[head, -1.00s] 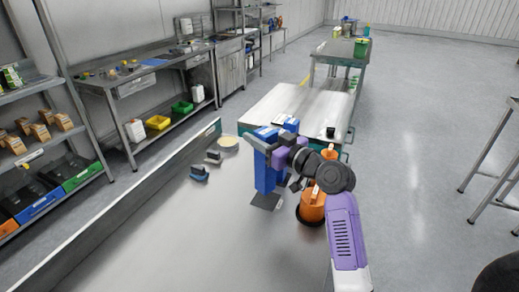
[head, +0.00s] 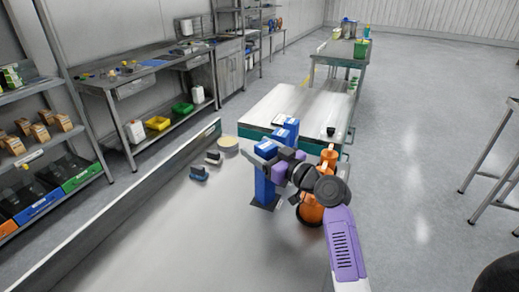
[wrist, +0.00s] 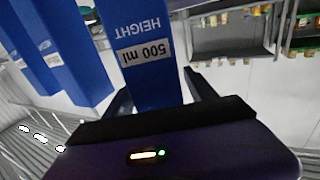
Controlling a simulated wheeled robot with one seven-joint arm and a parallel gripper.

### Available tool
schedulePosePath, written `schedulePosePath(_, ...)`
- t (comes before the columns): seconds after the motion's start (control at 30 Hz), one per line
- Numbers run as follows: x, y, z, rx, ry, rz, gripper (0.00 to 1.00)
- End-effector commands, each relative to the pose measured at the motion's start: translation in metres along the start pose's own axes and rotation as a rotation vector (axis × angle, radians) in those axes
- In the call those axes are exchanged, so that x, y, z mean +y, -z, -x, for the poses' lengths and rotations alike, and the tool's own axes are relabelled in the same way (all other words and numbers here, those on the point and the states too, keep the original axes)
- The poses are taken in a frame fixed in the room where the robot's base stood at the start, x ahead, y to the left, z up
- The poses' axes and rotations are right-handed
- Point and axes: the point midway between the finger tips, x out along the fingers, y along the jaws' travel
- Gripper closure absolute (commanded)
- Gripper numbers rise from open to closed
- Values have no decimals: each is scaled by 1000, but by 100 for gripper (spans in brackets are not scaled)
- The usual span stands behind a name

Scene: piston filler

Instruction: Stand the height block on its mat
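The height block (head: 264,186) is a tall blue column, upright, with its foot at the dark mat (head: 258,206) on the steel bench. In the wrist view the block (wrist: 145,45) shows a "HEIGHT 500 ml" label. My gripper (head: 266,155) is at the block's upper part, with one finger on each side; it appears shut on it. The block's foot looks to be within the mat, with dark mat edge showing around it. Whether it fully rests there is hard to tell. My arm hides the area right of the block.
Other blue blocks (head: 291,125) stand just behind. An orange round-based object (head: 311,212) is close on the right, partly behind my arm. Two small dark blocks (head: 198,173) and a pale round disc (head: 228,144) lie to the left. The front left bench is clear.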

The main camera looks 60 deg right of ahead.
Motion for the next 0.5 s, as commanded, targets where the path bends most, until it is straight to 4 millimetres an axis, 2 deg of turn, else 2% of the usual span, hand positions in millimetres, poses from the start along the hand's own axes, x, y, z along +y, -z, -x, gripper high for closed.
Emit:
schedulePosePath(0.33, 0, 4, 1, 0, -1, 0, 35)
schedulePosePath(0.5, 0, -1, 30, -1, -2, 0, 35)
